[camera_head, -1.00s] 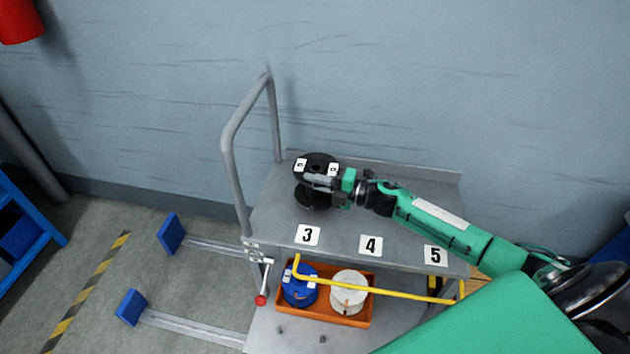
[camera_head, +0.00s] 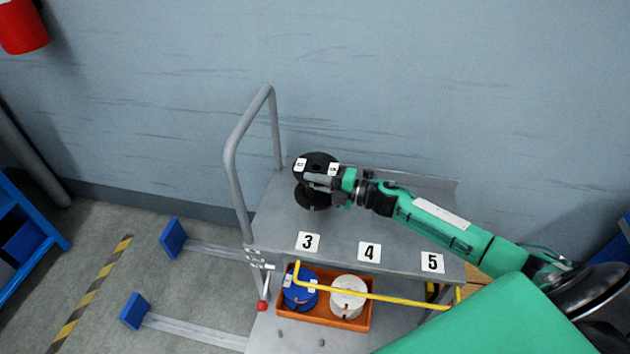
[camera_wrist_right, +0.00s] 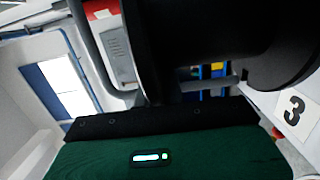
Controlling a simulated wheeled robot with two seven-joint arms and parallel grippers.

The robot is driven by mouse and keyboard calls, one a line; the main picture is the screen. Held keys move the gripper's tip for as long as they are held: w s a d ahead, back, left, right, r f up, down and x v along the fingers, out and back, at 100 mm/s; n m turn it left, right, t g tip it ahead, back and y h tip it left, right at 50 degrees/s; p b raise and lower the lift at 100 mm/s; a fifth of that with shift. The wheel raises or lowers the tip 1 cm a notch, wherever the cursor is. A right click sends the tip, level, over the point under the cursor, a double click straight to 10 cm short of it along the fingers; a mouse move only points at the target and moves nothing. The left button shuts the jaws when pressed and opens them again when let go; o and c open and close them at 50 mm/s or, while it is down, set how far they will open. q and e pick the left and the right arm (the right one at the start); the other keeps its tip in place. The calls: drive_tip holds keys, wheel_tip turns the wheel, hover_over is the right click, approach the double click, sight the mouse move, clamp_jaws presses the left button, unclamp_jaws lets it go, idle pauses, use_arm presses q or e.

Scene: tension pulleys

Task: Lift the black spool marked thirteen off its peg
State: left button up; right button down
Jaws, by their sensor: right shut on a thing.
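The black spool (camera_head: 312,198) is at the left part of the grey cart's top shelf, near the tall handle. Its upper flange carries two small white labels (camera_head: 300,165), too small to read. My right gripper (camera_head: 322,182) comes from the right and is shut on the spool between its upper and lower flanges. The spool also shows dark and close up in the right wrist view (camera_wrist_right: 200,35). Its peg is hidden, and I cannot tell whether the spool is clear of the shelf. My left gripper is not in view.
The cart's top shelf (camera_head: 285,222) has number plates 3, 4 and 5 along its front. The tall handle (camera_head: 232,155) stands left of the spool. Below, an orange bin (camera_head: 345,322) holds a blue spool (camera_head: 300,292) and a white spool (camera_head: 348,297). A yellow bar (camera_head: 390,297) crosses in front.

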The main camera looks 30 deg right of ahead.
drive_tip(key=shift+r, duration=0.1)
idle(0.5)
drive_tip(key=shift+r+p, duration=1.65)
drive_tip(key=shift+r, duration=0.1)
drive_tip(key=shift+r+p, duration=1.3)
drive_tip(key=shift+r, duration=0.25)
wheel_tip(320, 180, up, 4)
drive_tip(key=p, duration=0.3)
